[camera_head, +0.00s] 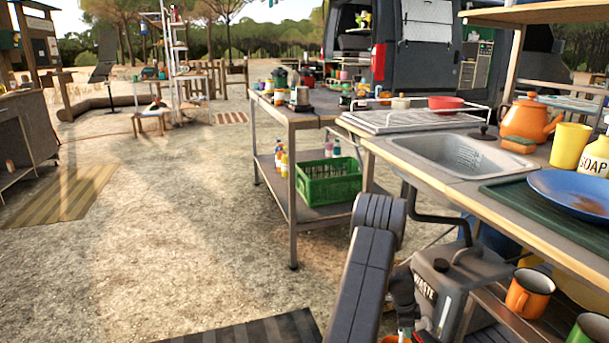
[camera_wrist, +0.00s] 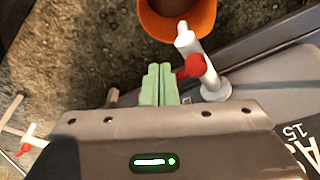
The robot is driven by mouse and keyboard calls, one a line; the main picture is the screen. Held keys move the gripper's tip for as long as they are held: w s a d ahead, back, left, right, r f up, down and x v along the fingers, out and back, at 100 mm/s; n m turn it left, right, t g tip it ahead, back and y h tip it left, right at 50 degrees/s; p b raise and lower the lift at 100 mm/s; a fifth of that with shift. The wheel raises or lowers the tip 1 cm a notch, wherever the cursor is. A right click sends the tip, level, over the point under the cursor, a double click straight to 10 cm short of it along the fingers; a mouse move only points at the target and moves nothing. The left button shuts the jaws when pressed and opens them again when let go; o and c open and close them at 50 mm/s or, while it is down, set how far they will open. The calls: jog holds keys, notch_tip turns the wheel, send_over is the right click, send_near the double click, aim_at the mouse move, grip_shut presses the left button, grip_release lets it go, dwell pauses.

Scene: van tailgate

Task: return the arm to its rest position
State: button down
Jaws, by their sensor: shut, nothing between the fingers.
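My gripper (camera_wrist: 159,72) shows in the wrist view with its two pale green fingers pressed together and nothing between them. It points down toward the ground, close beside a white tap with a red handle (camera_wrist: 193,68). I cannot tell whether the fingers touch the tap. In the head view my arm reaches forward and down at the lower middle, next to a grey waste canister (camera_head: 462,275). The fingers cannot be made out in the head view.
An orange container (camera_wrist: 176,20) stands just beyond the fingertips. The sink counter (camera_head: 420,172), with a blue plate (camera_head: 570,190), overhangs on the right. A lower shelf there holds an orange mug (camera_head: 530,292). Open gravel lies to the left.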

jog(key=w+a+r+p, duration=0.1)
jog(key=w+a+r, duration=0.15)
jog(key=a, duration=0.35)
jog(key=s+d+f+p, duration=0.1)
jog(key=s+d+f, duration=0.3)
jog(key=d, duration=0.3)
jog(key=shift+p, duration=0.4)
jog(key=shift+a, duration=0.1)
